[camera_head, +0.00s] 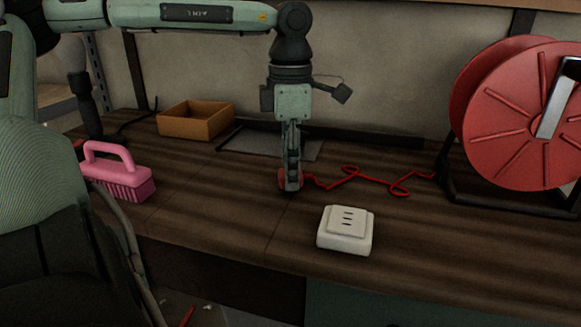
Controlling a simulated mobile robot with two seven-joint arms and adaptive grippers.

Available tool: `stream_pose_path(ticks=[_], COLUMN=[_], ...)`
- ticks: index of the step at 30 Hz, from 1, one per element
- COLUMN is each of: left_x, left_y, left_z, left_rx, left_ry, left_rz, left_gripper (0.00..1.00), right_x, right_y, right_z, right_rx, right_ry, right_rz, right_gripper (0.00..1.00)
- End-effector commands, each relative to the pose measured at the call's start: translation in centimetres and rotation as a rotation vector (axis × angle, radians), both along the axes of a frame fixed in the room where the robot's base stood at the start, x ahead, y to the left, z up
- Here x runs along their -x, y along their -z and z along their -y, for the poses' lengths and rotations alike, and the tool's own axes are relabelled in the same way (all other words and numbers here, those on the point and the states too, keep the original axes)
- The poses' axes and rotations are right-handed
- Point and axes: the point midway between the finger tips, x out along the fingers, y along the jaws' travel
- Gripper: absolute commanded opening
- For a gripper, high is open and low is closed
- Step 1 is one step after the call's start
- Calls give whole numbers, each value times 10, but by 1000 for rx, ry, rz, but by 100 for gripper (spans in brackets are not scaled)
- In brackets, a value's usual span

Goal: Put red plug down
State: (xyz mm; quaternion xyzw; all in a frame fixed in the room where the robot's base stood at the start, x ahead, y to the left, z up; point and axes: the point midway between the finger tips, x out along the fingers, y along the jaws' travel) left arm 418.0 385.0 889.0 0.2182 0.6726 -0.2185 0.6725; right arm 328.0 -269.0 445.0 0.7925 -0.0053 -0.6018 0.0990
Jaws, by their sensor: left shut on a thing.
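My left gripper (291,184) points straight down over the middle of the wooden table. It is shut on the red plug (284,178), which is mostly hidden behind the fingers. The plug is at or very near the table top; I cannot tell if it touches. A thin red cord (369,178) runs from the plug in loops to the right, toward the red cable reel (495,125). My right gripper is not in view.
A white socket block (345,231) stands on the table (230,215) in front and to the right of the gripper. A pink brush (118,173) is at the left, an open brown box (195,121) at the back left. A flat grey sheet (250,145) lies behind the gripper. The table's front is clear.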

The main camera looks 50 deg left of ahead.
Motion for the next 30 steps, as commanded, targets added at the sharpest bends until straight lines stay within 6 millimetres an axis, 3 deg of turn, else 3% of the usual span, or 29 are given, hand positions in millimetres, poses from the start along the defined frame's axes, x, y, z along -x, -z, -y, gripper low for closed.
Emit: stream_pose_path(ticks=[11,12,17,28,30], left_x=[0,0,0,0,0], left_y=[4,4,4,1,-4], left_z=[0,0,0,0,0], left_rx=[0,0,0,0,0], left_ry=[0,0,0,0,0], left_rz=[0,0,0,0,0], left_gripper=[0,31,51,51,51], right_x=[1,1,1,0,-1], right_y=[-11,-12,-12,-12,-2], right_z=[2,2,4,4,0], right_rx=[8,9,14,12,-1], right_ry=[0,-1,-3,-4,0], right_rz=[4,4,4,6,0], right_gripper=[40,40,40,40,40])
